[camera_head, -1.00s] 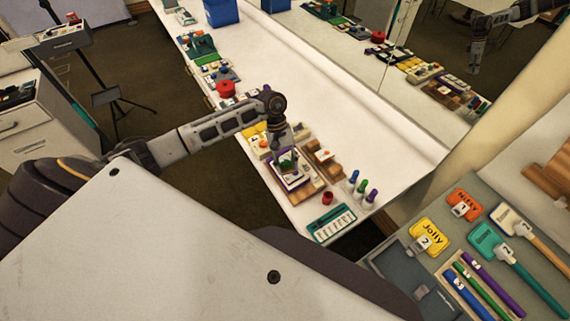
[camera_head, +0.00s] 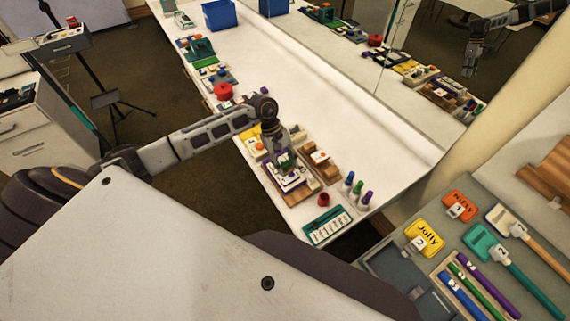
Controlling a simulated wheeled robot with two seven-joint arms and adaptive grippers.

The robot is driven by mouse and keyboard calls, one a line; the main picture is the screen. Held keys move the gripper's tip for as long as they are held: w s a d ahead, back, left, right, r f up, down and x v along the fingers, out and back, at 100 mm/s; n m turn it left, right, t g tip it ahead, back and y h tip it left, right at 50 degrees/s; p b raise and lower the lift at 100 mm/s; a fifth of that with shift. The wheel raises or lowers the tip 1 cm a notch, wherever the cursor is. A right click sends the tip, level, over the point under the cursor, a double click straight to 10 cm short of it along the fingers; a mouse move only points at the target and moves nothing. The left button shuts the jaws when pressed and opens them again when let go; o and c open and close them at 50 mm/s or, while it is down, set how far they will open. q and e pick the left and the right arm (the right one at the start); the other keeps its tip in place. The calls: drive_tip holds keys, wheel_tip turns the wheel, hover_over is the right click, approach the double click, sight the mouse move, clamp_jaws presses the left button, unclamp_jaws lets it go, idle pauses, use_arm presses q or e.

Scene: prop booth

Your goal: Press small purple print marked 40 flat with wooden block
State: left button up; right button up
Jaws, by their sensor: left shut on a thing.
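My left gripper (camera_head: 281,153) reaches over the near end of the long white table. It is shut on a small block-like thing with green on it, largely hidden by the fingers. I cannot tell its material. Directly below is a small purple-edged print (camera_head: 290,183) with white on it, on a wooden base (camera_head: 296,196). The number on it is too small to read. The held thing is at or just above the print; I cannot tell if they touch. My right gripper is not in view.
A wooden tray (camera_head: 328,176) with a white piece stands just right. A mirror runs along the table's back. The table's middle (camera_head: 300,95) is clear.

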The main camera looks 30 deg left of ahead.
sight(287, 178)
use_arm(q)
drive_tip(key=shift+f, duration=0.25)
idle(0.4)
drive_tip(key=shift+w+d+f+b, duration=0.15)
drive_tip(key=shift+f+b, duration=0.35)
drive_tip(key=shift+f, duration=0.65)
drive_tip(key=shift+w+f+b, duration=0.1)
drive_tip(key=shift+f+b, duration=0.4)
drive_tip(key=shift+f, duration=0.6)
drive_tip(key=shift+f+b, duration=0.55)
drive_tip(key=shift+b, duration=0.1)
idle(1.1)
drive_tip(key=shift+r, duration=0.15)
drive_tip(key=shift+s+r+p, duration=0.15)
drive_tip(key=shift+r+p, duration=0.55)
drive_tip(key=shift+r, duration=0.75)
drive_tip(key=shift+s+r+p, duration=0.15)
drive_tip(key=shift+r+p, duration=0.55)
drive_tip(key=shift+r, duration=0.7)
